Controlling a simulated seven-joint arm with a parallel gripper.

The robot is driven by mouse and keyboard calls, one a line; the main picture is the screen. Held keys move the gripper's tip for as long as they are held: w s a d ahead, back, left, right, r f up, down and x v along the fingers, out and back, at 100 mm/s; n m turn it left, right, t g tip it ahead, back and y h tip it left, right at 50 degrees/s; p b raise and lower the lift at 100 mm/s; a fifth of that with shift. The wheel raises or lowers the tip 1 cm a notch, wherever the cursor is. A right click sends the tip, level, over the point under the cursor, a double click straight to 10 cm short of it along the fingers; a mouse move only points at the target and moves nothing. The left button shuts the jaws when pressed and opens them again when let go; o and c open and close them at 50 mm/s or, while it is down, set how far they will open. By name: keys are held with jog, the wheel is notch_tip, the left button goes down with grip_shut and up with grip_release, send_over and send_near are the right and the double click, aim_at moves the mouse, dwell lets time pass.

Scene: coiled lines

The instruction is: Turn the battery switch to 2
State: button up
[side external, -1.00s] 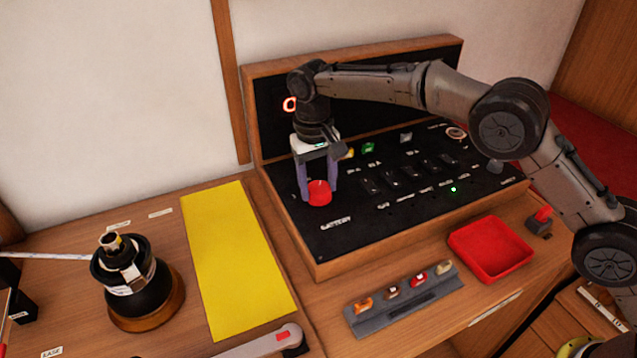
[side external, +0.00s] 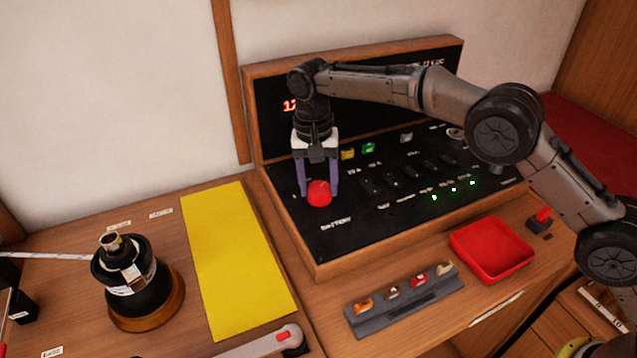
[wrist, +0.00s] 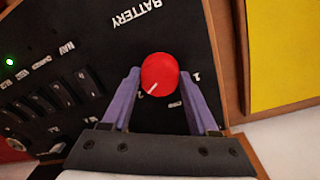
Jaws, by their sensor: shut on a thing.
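The battery switch is a round red knob (side external: 319,194) on the black panel, above the word BATTERY. My gripper (side external: 318,192) points down at it with its purple fingers on either side, shut on it. In the wrist view the knob (wrist: 160,74) sits between the fingertips of my gripper (wrist: 160,76). Its white pointer line slants down-left, toward a small mark that looks like a 2 (wrist: 140,93). A 1 (wrist: 196,77) is printed to the right of the knob.
The panel (side external: 345,240) has rows of black switches and several lit green lights. A red tray (side external: 490,250), a grey fuse holder (side external: 405,305), a yellow sheet (side external: 235,260) and a black winch (side external: 130,275) stand around it. My arm reaches over the panel from the right.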

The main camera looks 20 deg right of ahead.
aim_at(316, 188)
jog(key=o, duration=1.4)
jog(key=shift+c, duration=0.2)
jog(key=shift+w+a+r, duration=0.1)
jog(key=shift+r, duration=1.8)
jog(key=shift+w+a+r, duration=0.1)
jog(key=shift+r, duration=1.8)
jog(key=shift+s, duration=0.1)
